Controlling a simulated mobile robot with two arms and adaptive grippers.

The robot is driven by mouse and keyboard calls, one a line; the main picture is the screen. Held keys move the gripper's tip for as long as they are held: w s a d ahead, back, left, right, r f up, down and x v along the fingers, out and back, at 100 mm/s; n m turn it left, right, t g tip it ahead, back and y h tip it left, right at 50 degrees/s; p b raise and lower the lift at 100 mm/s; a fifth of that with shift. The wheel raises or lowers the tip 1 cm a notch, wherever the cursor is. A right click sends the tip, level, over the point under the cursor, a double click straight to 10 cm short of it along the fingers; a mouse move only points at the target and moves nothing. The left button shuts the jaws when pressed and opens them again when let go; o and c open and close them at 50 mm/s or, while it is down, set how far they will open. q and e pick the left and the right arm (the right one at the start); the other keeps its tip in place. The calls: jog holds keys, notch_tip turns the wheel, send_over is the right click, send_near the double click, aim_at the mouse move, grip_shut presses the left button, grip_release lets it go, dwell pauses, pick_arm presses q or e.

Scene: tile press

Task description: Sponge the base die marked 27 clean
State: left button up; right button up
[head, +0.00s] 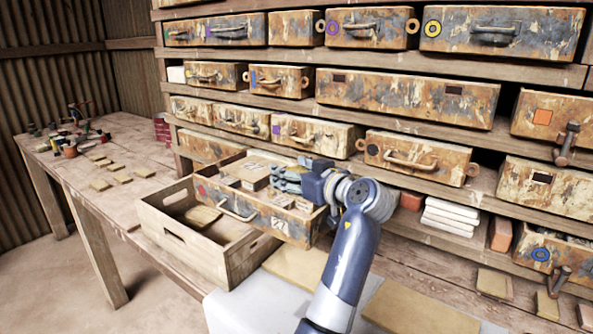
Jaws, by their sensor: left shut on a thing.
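An open, worn drawer (240,213) is pulled out from the shelves and holds several small blocks (254,181), some with dark marks. I cannot make out the number 27 on any die, nor a sponge. My right gripper is not in view.
A wooden crate (168,227) stands on the bench before the drawer. White stacked slabs (452,216) lie at right. Yellowish tiles (100,184) and small pots (70,150) are on the left bench, which has free room between them.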

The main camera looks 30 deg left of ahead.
pick_arm(q)
jog(key=shift+s+f, duration=0.15)
jog(key=shift+s, duration=0.25)
jog(key=shift+s+a, duration=0.2)
jog(key=shift+s, duration=1.15)
jog(key=shift+r+p, duration=0.4)
jog(key=shift+r, duration=0.4)
jog(key=shift+w+d, duration=0.1)
